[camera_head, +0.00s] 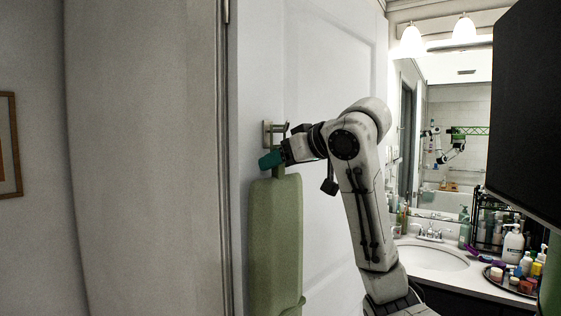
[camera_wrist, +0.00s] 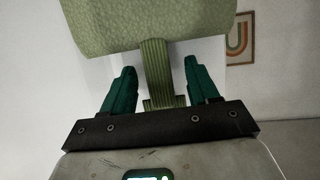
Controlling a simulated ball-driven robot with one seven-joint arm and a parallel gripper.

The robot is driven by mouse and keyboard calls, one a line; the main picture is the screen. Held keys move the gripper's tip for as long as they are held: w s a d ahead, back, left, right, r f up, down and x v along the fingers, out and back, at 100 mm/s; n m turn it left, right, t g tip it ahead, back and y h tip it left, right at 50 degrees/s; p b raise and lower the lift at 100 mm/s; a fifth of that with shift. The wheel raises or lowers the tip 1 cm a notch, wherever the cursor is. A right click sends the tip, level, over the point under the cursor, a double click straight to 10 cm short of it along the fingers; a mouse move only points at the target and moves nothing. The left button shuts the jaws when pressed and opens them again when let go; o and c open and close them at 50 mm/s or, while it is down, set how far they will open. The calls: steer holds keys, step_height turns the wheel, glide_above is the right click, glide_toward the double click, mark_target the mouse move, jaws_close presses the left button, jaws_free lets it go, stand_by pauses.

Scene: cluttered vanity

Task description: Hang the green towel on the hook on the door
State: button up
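The green towel (camera_head: 275,235) hangs upright against the white door, its top just below my gripper (camera_head: 269,160). In the wrist view the towel (camera_wrist: 150,25) fills the top, and its ribbed green strap (camera_wrist: 157,75) runs down between my two teal fingers. The fingers stand apart, with a gap on each side of the strap. The hook (camera_head: 274,131) is on the door just above and behind my gripper. My gripper hides the strap's upper part in the head view, so I cannot tell whether the strap is on the hook.
The door (camera_head: 325,70) is flat behind the towel. A white curtain-like panel (camera_head: 145,150) is at left. At right are a sink (camera_head: 430,258), a counter crowded with bottles (camera_head: 512,243), a mirror and a dark panel (camera_head: 530,100). A framed picture (camera_wrist: 240,38) hangs on the wall.

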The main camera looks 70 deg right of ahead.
steer(key=b+v, duration=0.1)
steer(key=v, duration=0.9)
steer(key=shift+s+a+b, duration=0.2)
steer(key=shift+s+b, duration=0.15)
steer(key=shift+b, duration=0.05)
